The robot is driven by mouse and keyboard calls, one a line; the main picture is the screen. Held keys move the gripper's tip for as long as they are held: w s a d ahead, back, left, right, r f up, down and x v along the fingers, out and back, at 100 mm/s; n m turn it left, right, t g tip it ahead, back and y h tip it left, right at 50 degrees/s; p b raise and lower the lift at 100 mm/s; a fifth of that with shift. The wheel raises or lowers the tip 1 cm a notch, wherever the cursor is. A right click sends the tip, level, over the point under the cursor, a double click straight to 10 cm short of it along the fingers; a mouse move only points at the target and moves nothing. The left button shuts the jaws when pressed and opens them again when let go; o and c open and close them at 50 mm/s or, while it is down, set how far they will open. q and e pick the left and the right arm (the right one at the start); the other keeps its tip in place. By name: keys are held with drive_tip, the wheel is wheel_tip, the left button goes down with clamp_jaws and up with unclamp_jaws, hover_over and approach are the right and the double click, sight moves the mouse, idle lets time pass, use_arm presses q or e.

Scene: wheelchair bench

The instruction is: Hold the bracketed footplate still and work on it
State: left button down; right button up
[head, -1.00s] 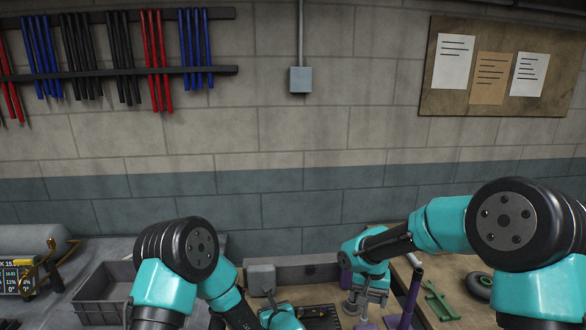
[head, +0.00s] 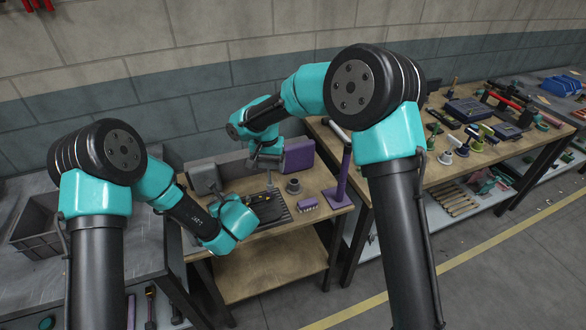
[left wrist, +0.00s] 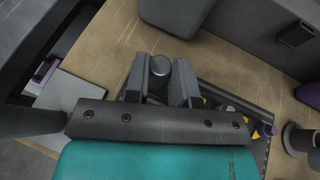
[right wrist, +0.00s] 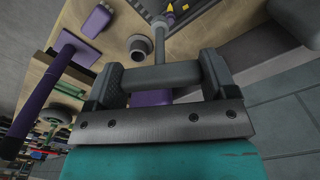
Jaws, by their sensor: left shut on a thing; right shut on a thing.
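The footplate seems to be the dark ribbed plate (head: 277,216) on the wooden bench, with small yellow and black parts on it. My left gripper (left wrist: 161,80) is shut on a short dark round post (left wrist: 159,66) at the plate's side; in the head view my own wrist mostly hides its fingers. My right gripper (right wrist: 160,80) is shut on the grey crossbar of a T-handled tool (right wrist: 159,42). Its thin shaft (head: 269,180) points down toward the plate in the head view. Whether its tip touches the plate I cannot tell.
A grey cup (head: 293,187), a small purple block (head: 308,205) and a tall purple post (head: 343,175) stand right of the plate. A purple panel (head: 299,155) is behind. A grey bin (head: 40,228) is left; a tool-covered table (head: 465,160) is right.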

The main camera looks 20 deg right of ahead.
drive_tip(key=w+a+r+m, duration=0.1)
drive_tip(key=w+a, duration=0.1)
drive_tip(key=a, duration=0.5)
drive_tip(key=shift+a+r, duration=0.2)
drive_tip(key=shift+a, duration=0.2)
drive_tip(key=shift+f, duration=0.1)
drive_tip(key=shift+f, duration=2.4)
drive_tip(key=shift+f, duration=0.3)
drive_tip(key=shift+f, duration=0.35)
drive_tip(key=shift+f, duration=0.35)
